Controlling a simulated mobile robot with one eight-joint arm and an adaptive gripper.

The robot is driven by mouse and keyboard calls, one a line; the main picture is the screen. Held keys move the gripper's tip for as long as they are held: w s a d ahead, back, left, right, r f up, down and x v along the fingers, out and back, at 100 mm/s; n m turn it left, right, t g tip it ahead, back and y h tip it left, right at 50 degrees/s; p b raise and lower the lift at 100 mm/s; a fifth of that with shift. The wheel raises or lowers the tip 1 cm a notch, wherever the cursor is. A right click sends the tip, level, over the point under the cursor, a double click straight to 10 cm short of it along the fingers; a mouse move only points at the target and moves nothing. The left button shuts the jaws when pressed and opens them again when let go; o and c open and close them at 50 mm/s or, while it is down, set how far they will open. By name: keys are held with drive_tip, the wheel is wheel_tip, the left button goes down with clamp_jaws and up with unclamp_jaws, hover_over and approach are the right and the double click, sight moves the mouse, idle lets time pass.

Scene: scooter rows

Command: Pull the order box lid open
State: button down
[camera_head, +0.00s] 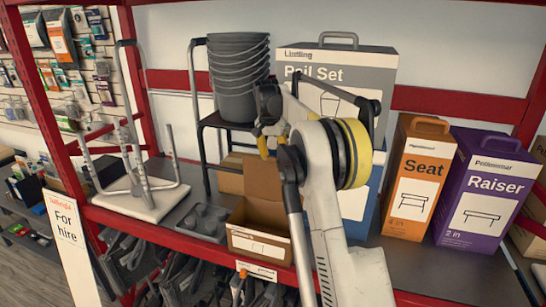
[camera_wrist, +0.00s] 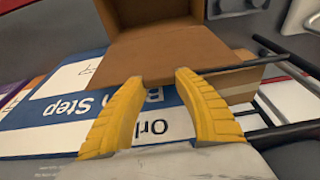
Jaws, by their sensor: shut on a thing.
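The order box (camera_head: 258,243) is a brown cardboard box with a white label, standing on the shelf with its inside showing. Its lid (camera_head: 262,180) stands up steeply at the back of the box. My gripper (camera_head: 262,142) is at the lid's upper edge, with its yellow fingers partly hidden by my arm. In the wrist view, the yellow fingers of my gripper (camera_wrist: 160,78) are shut on the near edge of the brown lid (camera_wrist: 165,50). Part of the box (camera_wrist: 150,12) shows beyond the lid.
A grey tray (camera_head: 202,220) and a stool (camera_head: 140,195) are left of the box. Stacked grey pails (camera_head: 238,75) stand on a black step behind it. A Pail Set box (camera_head: 345,65), an orange Seat box (camera_head: 418,180) and a purple Raiser box (camera_head: 482,190) stand to the right.

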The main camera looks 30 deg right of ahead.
drive_tip(key=c, duration=0.9)
unclamp_jaws()
drive_tip(key=shift+w+d+f, duration=0.1)
drive_tip(key=shift+d, duration=0.05)
drive_tip(key=shift+o, duration=0.2)
drive_tip(key=v, duration=1.2)
